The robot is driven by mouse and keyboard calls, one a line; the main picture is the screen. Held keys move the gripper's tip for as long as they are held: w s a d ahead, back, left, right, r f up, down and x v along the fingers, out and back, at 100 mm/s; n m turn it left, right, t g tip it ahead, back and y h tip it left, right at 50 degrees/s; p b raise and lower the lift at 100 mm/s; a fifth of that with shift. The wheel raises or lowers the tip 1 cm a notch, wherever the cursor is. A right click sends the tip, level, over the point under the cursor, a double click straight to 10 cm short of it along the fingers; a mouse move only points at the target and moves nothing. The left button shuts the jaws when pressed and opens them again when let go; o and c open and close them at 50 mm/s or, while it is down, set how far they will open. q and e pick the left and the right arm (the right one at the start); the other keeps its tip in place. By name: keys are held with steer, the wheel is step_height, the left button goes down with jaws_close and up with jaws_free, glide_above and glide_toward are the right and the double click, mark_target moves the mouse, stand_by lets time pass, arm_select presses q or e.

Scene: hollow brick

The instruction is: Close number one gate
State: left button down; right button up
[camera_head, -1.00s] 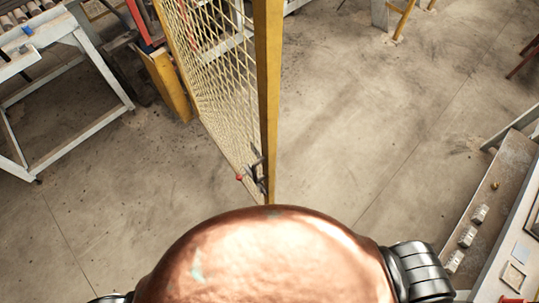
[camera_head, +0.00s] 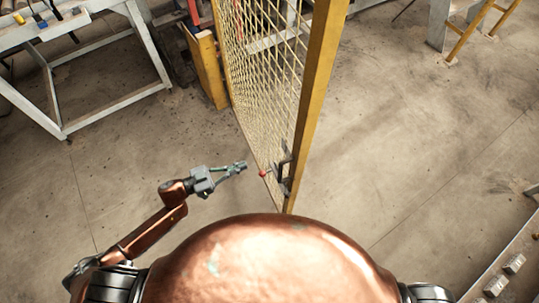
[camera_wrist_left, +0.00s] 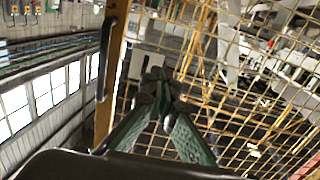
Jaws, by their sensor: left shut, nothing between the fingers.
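The gate is a yellow frame (camera_head: 318,75) with wire mesh (camera_head: 262,75), standing upright and seen from above, swung out over the floor. A dark latch handle (camera_head: 284,168) with a red knob (camera_head: 263,173) sits low in the picture on its free edge. My left gripper (camera_head: 243,166) is shut and empty, just left of the red knob with a small gap. In the left wrist view the shut fingertips (camera_wrist_left: 158,85) are in front of the mesh (camera_wrist_left: 235,85). The yellow frame post (camera_wrist_left: 112,85) and a dark handle (camera_wrist_left: 106,60) are to their left. My right gripper is not in view.
A white-framed workbench (camera_head: 60,130) with tools stands at the upper left. A yellow post (camera_head: 208,72) stands at the gate's far end. Concrete floor (camera_head: 410,130) is clear right of the gate. A bench edge (camera_head: 510,262) is at the lower right.

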arm_select(q)
glide_toward(283, 151)
steer(key=x, duration=0.5)
steer(key=shift+d+r, duration=0.25)
steer(key=shift+r, duration=0.05)
steer(key=shift+w+d, duration=0.35)
steer(key=shift+d, duration=0.25)
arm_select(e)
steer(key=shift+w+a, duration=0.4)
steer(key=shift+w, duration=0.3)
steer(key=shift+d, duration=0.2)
